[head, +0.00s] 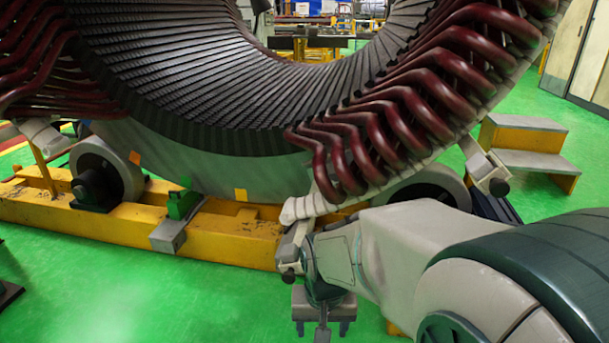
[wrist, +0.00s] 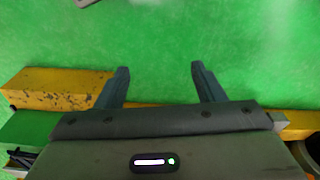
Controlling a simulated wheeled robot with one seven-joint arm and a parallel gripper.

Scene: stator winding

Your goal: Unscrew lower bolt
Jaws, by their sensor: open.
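The large stator ring (head: 240,90) with dark red coils (head: 430,95) fills the head view. A pale bracket (head: 291,246) hangs below the coils at the centre, with a dark round knob (head: 288,275) at its lower end. This may be the lower bolt, but I cannot tell for sure. My gripper (head: 322,328) points down just right of and below that knob, apart from it. In the wrist view my gripper (wrist: 159,70) is open, with its two fingers well apart and only green floor between them. No bolt shows in the wrist view.
The yellow support beam (head: 125,218) runs under the stator and shows in the wrist view (wrist: 60,88). A roller (head: 110,170) stands on it. Yellow and grey steps (head: 525,142) stand at the right. Green floor (head: 120,300) is clear in front.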

